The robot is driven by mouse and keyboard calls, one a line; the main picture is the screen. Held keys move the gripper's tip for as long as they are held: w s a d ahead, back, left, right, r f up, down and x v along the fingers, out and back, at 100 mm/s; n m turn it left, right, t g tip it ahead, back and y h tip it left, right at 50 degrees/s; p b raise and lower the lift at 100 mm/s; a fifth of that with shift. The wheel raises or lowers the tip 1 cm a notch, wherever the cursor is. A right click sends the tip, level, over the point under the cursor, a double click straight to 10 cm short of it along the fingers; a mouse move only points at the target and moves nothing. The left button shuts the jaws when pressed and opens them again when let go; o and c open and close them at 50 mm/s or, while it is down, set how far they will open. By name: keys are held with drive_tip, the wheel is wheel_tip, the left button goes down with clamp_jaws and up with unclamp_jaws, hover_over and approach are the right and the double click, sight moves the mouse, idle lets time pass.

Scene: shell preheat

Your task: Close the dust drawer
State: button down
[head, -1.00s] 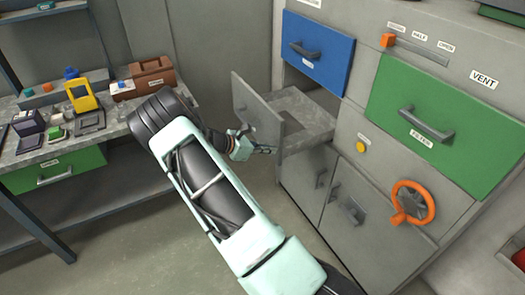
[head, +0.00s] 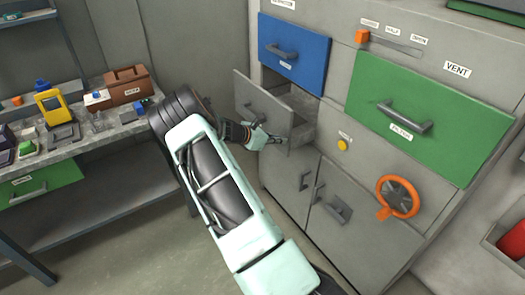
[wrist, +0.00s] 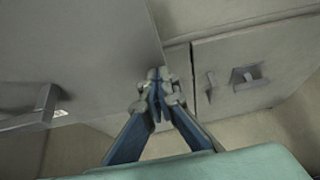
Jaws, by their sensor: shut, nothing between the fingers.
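The dust drawer (head: 262,104) is the grey drawer under the blue drawer front, and it stands partly open from the grey cabinet. Part of its inside shows behind the front panel; its label is not readable. My gripper (head: 276,140) is shut and empty at the lower edge of the drawer's front. In the wrist view, my gripper's closed tips (wrist: 158,74) lie at the right edge of the drawer front (wrist: 85,50), seemingly against it. The drawer's handle (wrist: 30,112) is to the left of the tips, not held.
A blue drawer (head: 293,55) sits above and a green filter drawer (head: 420,115) to the right. An orange wheel (head: 398,197) and cabinet doors (head: 335,205) are lower. A workbench (head: 105,135) with several items stands left. The floor between is clear.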

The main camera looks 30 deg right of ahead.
sight(287, 129)
drive_tip(key=d+b, duration=0.2)
drive_tip(key=d, duration=1.1)
drive_tip(key=shift+w+d, duration=0.2)
drive_tip(key=shift+d+r, duration=0.1)
drive_tip(key=shift+d, duration=0.2)
drive_tip(key=shift+d+r, duration=0.1)
drive_tip(key=shift+r, duration=0.05)
drive_tip(key=shift+a, duration=0.45)
drive_tip(key=v, duration=0.4)
drive_tip(key=f+v, duration=0.1)
drive_tip(key=v, duration=0.3)
drive_tip(key=a+f+v, duration=0.1)
drive_tip(key=v, duration=0.4)
drive_tip(key=shift+a+r, duration=0.1)
drive_tip(key=shift+a, duration=0.05)
